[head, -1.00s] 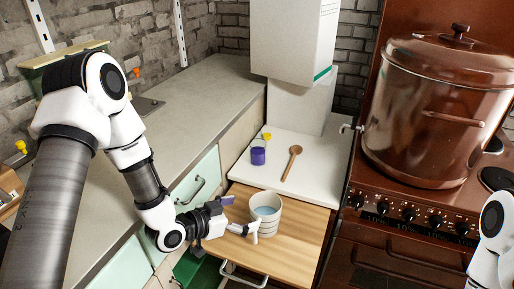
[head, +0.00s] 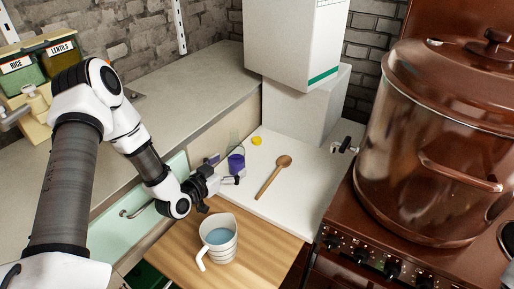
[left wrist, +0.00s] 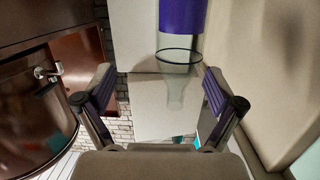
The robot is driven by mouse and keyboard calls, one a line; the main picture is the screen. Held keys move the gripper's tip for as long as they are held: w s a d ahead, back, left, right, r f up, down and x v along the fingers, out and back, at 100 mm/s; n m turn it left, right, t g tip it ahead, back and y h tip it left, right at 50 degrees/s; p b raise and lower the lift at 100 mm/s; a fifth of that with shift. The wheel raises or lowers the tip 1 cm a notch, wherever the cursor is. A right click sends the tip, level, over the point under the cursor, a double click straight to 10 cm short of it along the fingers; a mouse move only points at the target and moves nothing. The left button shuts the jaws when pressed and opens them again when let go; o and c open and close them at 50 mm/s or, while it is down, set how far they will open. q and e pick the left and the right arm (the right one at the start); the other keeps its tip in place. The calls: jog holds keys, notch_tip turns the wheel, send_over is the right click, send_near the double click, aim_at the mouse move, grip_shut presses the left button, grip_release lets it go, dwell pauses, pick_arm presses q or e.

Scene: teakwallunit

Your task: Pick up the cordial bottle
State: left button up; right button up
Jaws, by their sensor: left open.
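The cordial bottle (head: 236,163) is clear glass with purple in its lower part, and stands upright on the white worktop (head: 285,209). My left gripper (head: 238,178) is at its near side, low by the purple part, and partly covers its base in the head view. In the left wrist view the bottle (left wrist: 180,18) shows upside down, purple at the top and clear neck below. It lies in line with the gap between the open, empty fingers of my left gripper (left wrist: 158,80). I cannot tell whether they touch it. My right gripper is not shown.
A yellow object (head: 257,141) and a wooden spoon (head: 273,176) lie close to the bottle's right. A striped jug (head: 217,243) stands in front on the wooden board (head: 270,258). A white box (head: 295,45) overhangs behind, and a large brown pot (head: 435,140) is at right.

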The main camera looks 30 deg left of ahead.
aim_at(236, 156)
pick_arm(q)
jog(key=shift+a+f+n+y, duration=0.3)
jog(key=shift+a+f+n, duration=0.1)
jog(key=shift+a+f, duration=0.3)
jog(key=shift+s+a+f, duration=0.15)
jog(key=shift+s+a, duration=0.05)
jog(key=shift+a, duration=0.05)
jog(key=x, duration=0.7)
jog(key=shift+w+a, duration=0.1)
jog(key=shift+a, duration=0.15)
jog(key=c, duration=1.4)
jog(key=shift+c, duration=1.2)
jog(key=shift+r, duration=0.35)
